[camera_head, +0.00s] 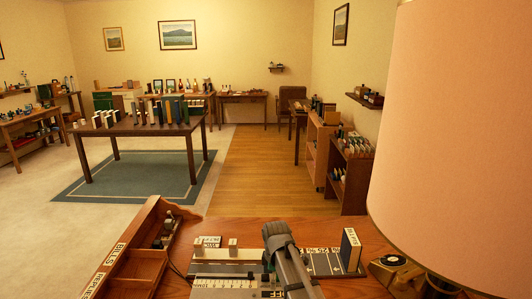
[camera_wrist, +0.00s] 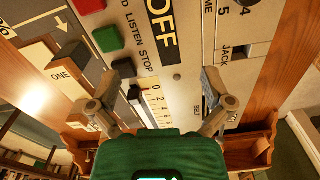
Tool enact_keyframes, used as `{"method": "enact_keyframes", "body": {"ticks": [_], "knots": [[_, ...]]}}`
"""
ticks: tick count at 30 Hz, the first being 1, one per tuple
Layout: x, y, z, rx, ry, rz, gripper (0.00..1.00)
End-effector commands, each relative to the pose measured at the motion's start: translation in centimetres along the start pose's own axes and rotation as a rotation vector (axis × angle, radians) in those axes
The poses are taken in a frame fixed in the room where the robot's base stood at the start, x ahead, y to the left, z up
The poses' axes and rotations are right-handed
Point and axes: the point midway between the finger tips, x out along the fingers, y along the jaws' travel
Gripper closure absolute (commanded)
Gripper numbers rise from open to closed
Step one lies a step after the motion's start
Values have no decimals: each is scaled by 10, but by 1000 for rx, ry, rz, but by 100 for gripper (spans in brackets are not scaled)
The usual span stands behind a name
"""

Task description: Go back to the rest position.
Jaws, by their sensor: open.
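My gripper (camera_wrist: 168,88) is open and empty in the wrist view, its two fingers spread over a pale control panel (camera_wrist: 190,58). The panel carries a large OFF label (camera_wrist: 162,32), a numbered scale (camera_wrist: 157,103), and a red button (camera_wrist: 90,5) and a green button (camera_wrist: 107,38) at upper left. I cannot tell whether a fingertip touches the panel. In the head view my grey arm reaches over the desk (camera_head: 345,288) and hides part of the panel (camera_head: 222,284); the fingertips cannot be made out there.
A wooden tray (camera_head: 128,268) labelled BILLS and REPLIES stands at the left of the desk. An upright dark book (camera_head: 350,250) stands right of my arm. A large pink lampshade (camera_head: 455,130) fills the right side. Beyond are open floor and a long table (camera_head: 140,128).

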Motion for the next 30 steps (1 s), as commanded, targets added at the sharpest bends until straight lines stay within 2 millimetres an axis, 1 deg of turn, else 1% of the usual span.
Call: {"method": "enact_keyframes", "body": {"ticks": [1, 5, 11, 15, 24, 27, 30], "knots": [[1, -4, 6, 30, 0, 0, 0], [2, -11, 19, 127, 0, 0, 0], [5, -28, 49, 347, 0, 0, 0], [8, -47, 77, 575, 0, 0, 0], [15, -90, 132, 1069, 0, 0, 0], [16, -101, 146, 1206, 0, 0, 0], [17, -110, 155, 1308, 0, 0, 0]]}}
